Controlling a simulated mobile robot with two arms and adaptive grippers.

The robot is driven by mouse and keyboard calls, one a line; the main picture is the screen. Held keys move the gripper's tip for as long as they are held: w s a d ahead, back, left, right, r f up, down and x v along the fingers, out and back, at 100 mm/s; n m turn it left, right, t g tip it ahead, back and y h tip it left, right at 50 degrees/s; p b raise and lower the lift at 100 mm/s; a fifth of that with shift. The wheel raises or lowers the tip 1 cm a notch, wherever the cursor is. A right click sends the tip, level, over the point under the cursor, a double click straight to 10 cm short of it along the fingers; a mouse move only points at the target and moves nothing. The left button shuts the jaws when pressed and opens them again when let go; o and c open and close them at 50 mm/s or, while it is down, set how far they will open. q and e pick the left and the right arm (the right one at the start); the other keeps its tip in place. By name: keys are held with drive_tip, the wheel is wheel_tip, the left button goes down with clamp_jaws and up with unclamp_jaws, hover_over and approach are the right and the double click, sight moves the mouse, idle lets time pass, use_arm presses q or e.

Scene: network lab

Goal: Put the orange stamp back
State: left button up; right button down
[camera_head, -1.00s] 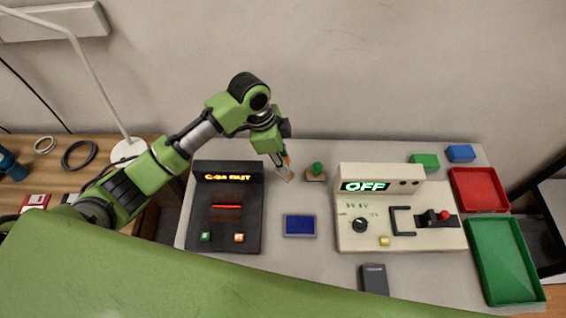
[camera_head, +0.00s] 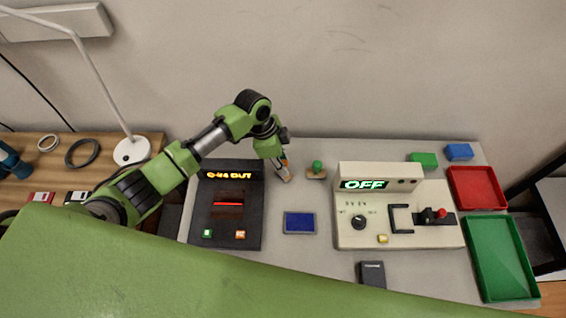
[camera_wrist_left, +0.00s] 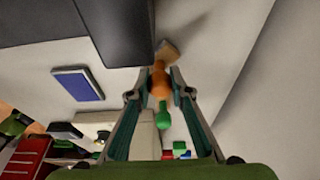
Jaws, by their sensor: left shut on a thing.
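In the head view only a little orange and the wooden base (camera_head: 286,177) show below the fingers. I cannot tell whether the base touches the table. The green stamp (camera_head: 317,166) stands upright on the table just right of the gripper; it also shows in the left wrist view (camera_wrist_left: 162,117). My right gripper is out of view.
A black device (camera_head: 248,195) with a lit display stands left of the gripper. A blue ink pad (camera_head: 299,223) lies in front. A cream console (camera_head: 351,240) reading OFF, green and blue blocks, a red tray (camera_head: 477,190) and a green tray (camera_head: 500,262) are to the right.

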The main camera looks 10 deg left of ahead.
use_arm(q)
drive_tip(key=o, duration=0.9)
drive_tip(key=shift+c, duration=0.2)
drive_tip(key=b+v, duration=0.1)
drive_tip(key=v, duration=1.1)
drive_tip(key=shift+r, duration=0.2)
drive_tip(key=shift+d, duration=0.1)
